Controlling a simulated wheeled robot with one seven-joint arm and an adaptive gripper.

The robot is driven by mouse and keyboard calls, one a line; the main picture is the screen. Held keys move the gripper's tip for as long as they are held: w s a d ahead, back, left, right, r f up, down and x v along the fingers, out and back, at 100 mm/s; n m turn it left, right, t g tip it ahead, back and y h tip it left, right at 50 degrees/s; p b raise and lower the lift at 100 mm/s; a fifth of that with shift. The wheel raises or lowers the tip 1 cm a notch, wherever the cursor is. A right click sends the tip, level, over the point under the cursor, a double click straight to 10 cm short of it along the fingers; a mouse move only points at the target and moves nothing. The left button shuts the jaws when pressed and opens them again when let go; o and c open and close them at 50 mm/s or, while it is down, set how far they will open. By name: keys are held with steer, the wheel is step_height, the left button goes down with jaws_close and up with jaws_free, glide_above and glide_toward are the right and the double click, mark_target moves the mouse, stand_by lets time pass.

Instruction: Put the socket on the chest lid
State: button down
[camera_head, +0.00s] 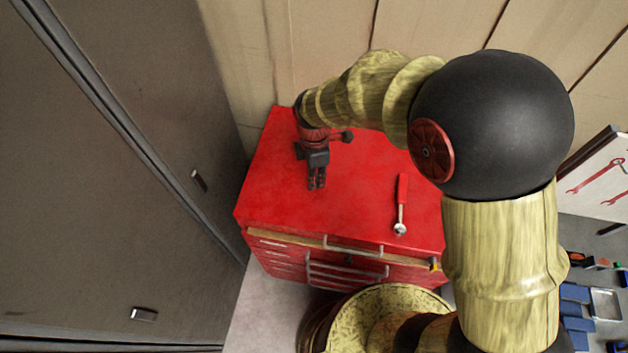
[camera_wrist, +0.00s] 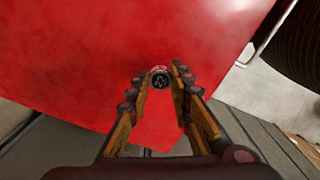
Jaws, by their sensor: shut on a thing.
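The socket (camera_wrist: 160,78) is a small round metal piece with a dark end, seen in the wrist view between my fingertips. My gripper (camera_wrist: 158,83) is shut on it, with a finger on either side. In the head view my gripper (camera_head: 317,184) is over the left part of the red chest lid (camera_head: 355,205); the socket cannot be made out there. The red lid also fills much of the wrist view (camera_wrist: 90,60). I cannot tell whether the socket touches the lid.
A ratchet with a red handle (camera_head: 402,192) lies on the lid to the right of my gripper. The lid between them is clear. Grey cabinet doors (camera_head: 100,180) stand at the left, and a wooden wall (camera_head: 325,50) is behind. Blue bins (camera_head: 575,310) are at the lower right.

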steer(key=shift+a+f, duration=0.1)
steer(key=shift+f, duration=1.55)
steer(key=shift+f, duration=0.15)
steer(key=c, duration=1.6)
jaws_free()
steer(key=shift+c, duration=0.2)
steer(key=shift+o, duration=0.3)
